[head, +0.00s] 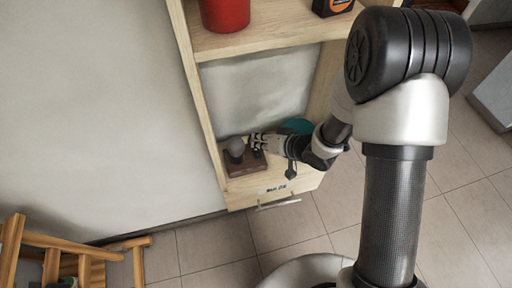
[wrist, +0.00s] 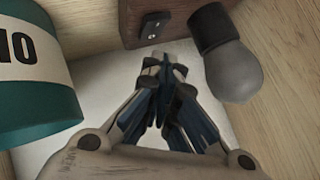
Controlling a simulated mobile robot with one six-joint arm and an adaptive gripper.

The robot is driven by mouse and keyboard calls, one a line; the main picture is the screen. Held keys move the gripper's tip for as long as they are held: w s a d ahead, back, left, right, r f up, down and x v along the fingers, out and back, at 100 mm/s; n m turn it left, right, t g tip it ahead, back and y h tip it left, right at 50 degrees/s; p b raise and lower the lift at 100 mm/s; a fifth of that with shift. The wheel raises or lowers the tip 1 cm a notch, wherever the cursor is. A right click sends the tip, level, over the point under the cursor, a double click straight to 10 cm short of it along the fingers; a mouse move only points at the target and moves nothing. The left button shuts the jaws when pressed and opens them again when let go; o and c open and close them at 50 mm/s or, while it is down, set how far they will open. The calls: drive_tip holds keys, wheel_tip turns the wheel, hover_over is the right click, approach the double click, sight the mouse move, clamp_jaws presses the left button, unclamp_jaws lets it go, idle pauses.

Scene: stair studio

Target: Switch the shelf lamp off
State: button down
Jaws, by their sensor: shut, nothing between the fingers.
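The shelf lamp has a dark wooden base (head: 246,164) and a grey round bulb (head: 236,147), and stands on the lower shelf. In the wrist view the bulb (wrist: 233,70) looks grey and unlit, in a black socket at the upper right. A small black switch (wrist: 154,25) sits on the face of the lamp's wooden base (wrist: 183,12). My gripper (head: 256,141) is beside the lamp, at its right. In the wrist view my gripper (wrist: 165,60) is shut and empty, its tips just below the switch; I cannot tell whether they touch the base.
A teal can with a white label (wrist: 35,70) stands close on the left in the wrist view; it shows as teal behind my wrist (head: 298,126) in the head view. A red container (head: 225,14) stands on the shelf above. A wooden chair (head: 60,245) is at lower left.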

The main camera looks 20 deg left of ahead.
sight(259, 151)
drive_tip(key=shift+r, duration=0.1)
drive_tip(key=r+p, duration=0.4)
drive_tip(key=shift+s+d+r+p, duration=0.2)
drive_tip(key=shift+s+r+p, duration=0.05)
drive_tip(key=shift+r+p, duration=0.15)
idle(0.3)
